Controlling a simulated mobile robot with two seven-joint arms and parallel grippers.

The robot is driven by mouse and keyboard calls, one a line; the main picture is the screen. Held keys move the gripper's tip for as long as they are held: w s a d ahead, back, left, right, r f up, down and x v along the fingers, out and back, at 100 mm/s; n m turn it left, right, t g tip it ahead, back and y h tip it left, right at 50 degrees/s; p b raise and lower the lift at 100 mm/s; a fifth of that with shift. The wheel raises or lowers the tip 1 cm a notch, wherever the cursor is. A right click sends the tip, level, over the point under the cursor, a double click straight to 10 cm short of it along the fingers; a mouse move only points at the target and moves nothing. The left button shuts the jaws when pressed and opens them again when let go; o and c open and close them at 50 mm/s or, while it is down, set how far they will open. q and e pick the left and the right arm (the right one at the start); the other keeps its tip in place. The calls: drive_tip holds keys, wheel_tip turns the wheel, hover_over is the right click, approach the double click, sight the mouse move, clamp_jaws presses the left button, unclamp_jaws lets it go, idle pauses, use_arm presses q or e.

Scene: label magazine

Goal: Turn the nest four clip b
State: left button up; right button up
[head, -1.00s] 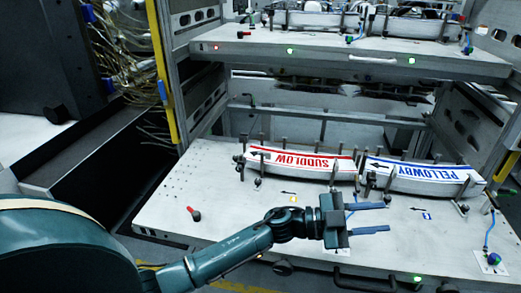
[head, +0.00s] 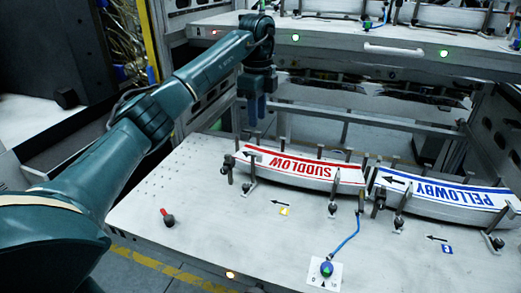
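My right gripper is out of view.
A red-topped lever (head: 167,217) stands at the left. The upper shelf (head: 345,38) overhangs at the back. The shelf's front left is mostly clear.

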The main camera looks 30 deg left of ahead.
use_arm(q)
wheel_tip(320, 180, down, 12)
drive_tip(key=shift+r, duration=0.1)
idle(0.4)
clamp_jaws()
